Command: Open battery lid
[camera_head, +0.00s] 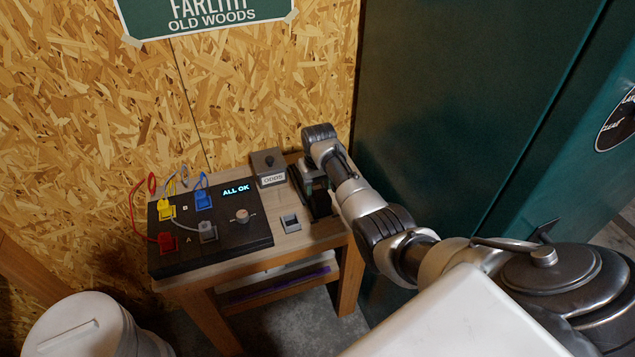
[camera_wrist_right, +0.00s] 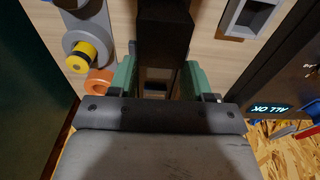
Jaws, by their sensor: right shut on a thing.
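My right gripper (camera_head: 318,195) is over the right end of the small wooden bench, reaching down at a black part there; its fingertips are hard to make out in the head view. In the right wrist view, the two green-grey fingers of the gripper (camera_wrist_right: 158,78) sit on either side of a black block (camera_wrist_right: 163,30), and the jaws are shut on it. This block may be the battery lid or its handle; I cannot tell which. Whether it is raised is hidden by the gripper. My left gripper is not in view.
A black panel (camera_head: 190,247) with coloured plugs, cables, a knob and an "ALL OK" display fills the bench's left. A grey box labelled "ODDS" (camera_head: 270,168) and a small grey socket (camera_head: 291,223) stand near the gripper. A green cabinet (camera_head: 440,100) bounds the right.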

